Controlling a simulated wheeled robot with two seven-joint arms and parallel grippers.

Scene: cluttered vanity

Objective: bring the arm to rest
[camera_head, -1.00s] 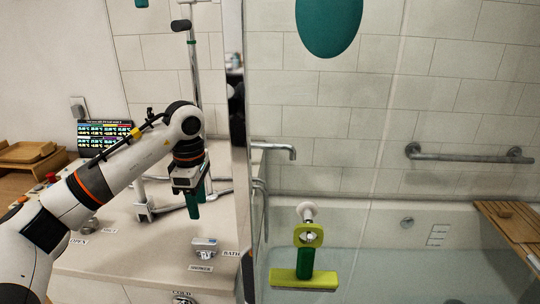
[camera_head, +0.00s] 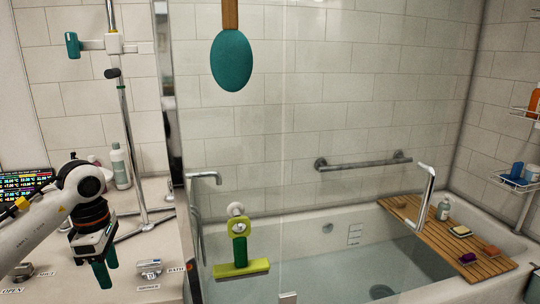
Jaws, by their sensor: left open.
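My left arm comes in from the left, and its gripper (camera_head: 104,274) points down over the pale vanity counter. Its two green fingers are apart with nothing seen between them. A chrome tap fitting (camera_head: 149,268) with small printed labels stands just right of the fingers, apart from them. My right gripper is not in view.
A glass screen with a chrome edge separates the counter from the bathtub. A green squeegee (camera_head: 240,250) hangs on the glass, and a teal brush (camera_head: 232,60) hangs above. A chrome stand (camera_head: 128,130) and a bottle (camera_head: 120,166) are behind my gripper. A wooden bath tray (camera_head: 440,240) spans the tub.

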